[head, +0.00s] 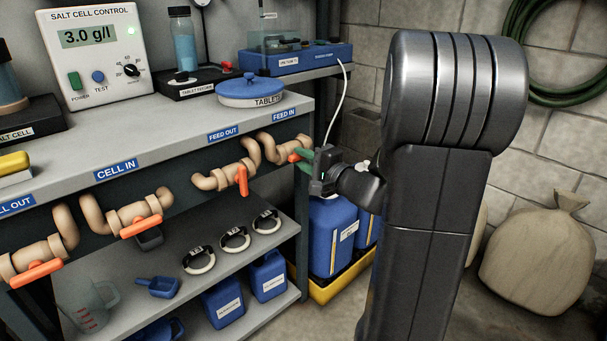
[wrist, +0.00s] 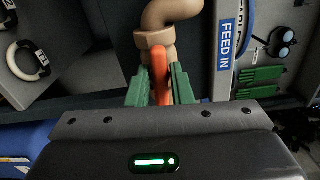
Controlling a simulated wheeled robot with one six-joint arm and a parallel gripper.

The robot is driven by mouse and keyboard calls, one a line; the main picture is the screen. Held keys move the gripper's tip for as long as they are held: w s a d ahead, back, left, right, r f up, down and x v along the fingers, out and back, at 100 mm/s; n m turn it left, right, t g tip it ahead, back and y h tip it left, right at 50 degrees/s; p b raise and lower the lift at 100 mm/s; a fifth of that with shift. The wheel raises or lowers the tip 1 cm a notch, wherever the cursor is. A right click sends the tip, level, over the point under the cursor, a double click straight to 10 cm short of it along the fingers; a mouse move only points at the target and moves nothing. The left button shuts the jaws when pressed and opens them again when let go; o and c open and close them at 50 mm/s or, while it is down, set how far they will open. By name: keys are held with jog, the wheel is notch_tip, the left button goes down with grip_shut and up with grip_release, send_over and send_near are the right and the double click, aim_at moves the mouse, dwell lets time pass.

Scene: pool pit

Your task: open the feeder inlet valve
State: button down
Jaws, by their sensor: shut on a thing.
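The feeder inlet valve is the tan pipe (head: 268,148) under the FEED IN label (head: 284,113) at the right end of the bench front. Its orange handle (head: 294,158) shows only in part, with my gripper over the rest. In the wrist view, the handle (wrist: 160,64) stands between the green fingers of my gripper (wrist: 160,88), below the pipe bend (wrist: 168,14). My gripper (head: 304,156) is shut on this handle. The handle's full angle to the pipe is hard to tell. The FEED IN label (wrist: 226,38) is right of the pipe in the wrist view.
The FEED OUT valve's handle (head: 242,180) hangs down close by on the left. The CELL IN handle (head: 141,227) lies along its pipe. Blue canisters (head: 332,236) stand in a yellow tray (head: 340,287) below my gripper. A sack (head: 537,260) sits at the right.

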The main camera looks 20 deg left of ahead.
jog(key=shift+f+n+b, duration=0.1)
jog(key=shift+n+b, duration=0.5)
jog(key=shift+b, duration=0.2)
jog(key=c, duration=1.4)
grip_release()
jog(key=p+v, duration=0.2)
jog(key=v, duration=1.1)
jog(key=shift+d, duration=0.35)
jog(key=b+x, duration=0.2)
jog(key=x, duration=1.2)
jog(key=shift+s, duration=0.15)
jog(key=shift+d, duration=0.1)
